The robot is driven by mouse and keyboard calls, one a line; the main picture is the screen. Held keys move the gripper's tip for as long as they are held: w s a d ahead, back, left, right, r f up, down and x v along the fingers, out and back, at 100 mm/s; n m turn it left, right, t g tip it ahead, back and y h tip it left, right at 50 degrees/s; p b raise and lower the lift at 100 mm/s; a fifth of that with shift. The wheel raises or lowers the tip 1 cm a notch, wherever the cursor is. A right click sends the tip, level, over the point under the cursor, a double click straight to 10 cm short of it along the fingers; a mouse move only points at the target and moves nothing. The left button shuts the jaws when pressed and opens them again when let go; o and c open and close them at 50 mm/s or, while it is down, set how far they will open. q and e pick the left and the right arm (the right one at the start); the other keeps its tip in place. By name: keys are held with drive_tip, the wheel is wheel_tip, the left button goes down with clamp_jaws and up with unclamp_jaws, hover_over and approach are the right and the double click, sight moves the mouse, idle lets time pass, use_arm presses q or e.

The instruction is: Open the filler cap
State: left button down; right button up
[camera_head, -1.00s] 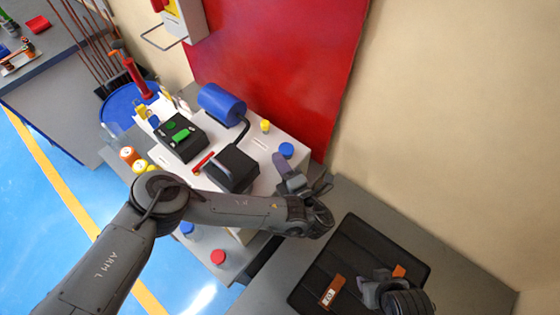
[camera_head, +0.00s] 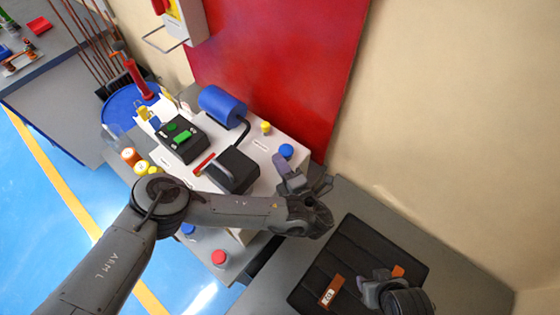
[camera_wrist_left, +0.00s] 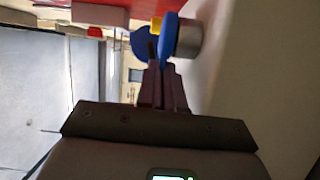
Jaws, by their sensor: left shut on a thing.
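The blue filler cap (camera_head: 286,151) is at the right end of the white machine top. In the left wrist view the cap (camera_wrist_left: 168,42) shows nearly edge-on against a short metal neck (camera_wrist_left: 188,39). Whether the cap is loose on the neck I cannot tell. My right gripper (camera_head: 372,286) is over the black case at the lower right; its finger opening is unclear.
On the white machine (camera_head: 262,146) are a yellow knob (camera_head: 265,128), a blue cylinder (camera_head: 222,104), a black block (camera_head: 233,170) and a black box with a green button (camera_head: 183,136). A red panel (camera_head: 280,60) stands behind. The black case (camera_head: 340,245) lies at right.

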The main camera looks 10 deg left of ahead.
sight(284, 153)
use_arm(q)
drive_tip(key=r+m+p, duration=0.1)
drive_tip(key=p, duration=0.2)
drive_tip(key=r+m+g+p, duration=0.1)
drive_tip(key=r+m+p, duration=0.1)
drive_tip(key=p, duration=0.2)
drive_tip(key=shift+w+d+g, duration=0.2)
drive_tip(key=shift+g, duration=0.1)
drive_tip(key=shift+w+d+r+m+g+h+p, duration=0.15)
drive_tip(key=shift+w+r+m+g+p, duration=0.1)
drive_tip(key=shift+m+p, duration=0.45)
drive_tip(key=shift+w+d+r+m+g+h+p, duration=0.15)
drive_tip(key=shift+m+g+p, duration=0.1)
drive_tip(key=shift+m+p, duration=0.4)
drive_tip(key=shift+a, duration=0.1)
drive_tip(key=c, duration=1.6)
unclamp_jaws()
drive_tip(key=shift+o, duration=0.2)
drive_tip(key=p+v, duration=0.4)
drive_tip(key=v, duration=0.6)
drive_tip(key=shift+s+d+p, duration=0.3)
drive_tip(key=shift+d, duration=0.05)
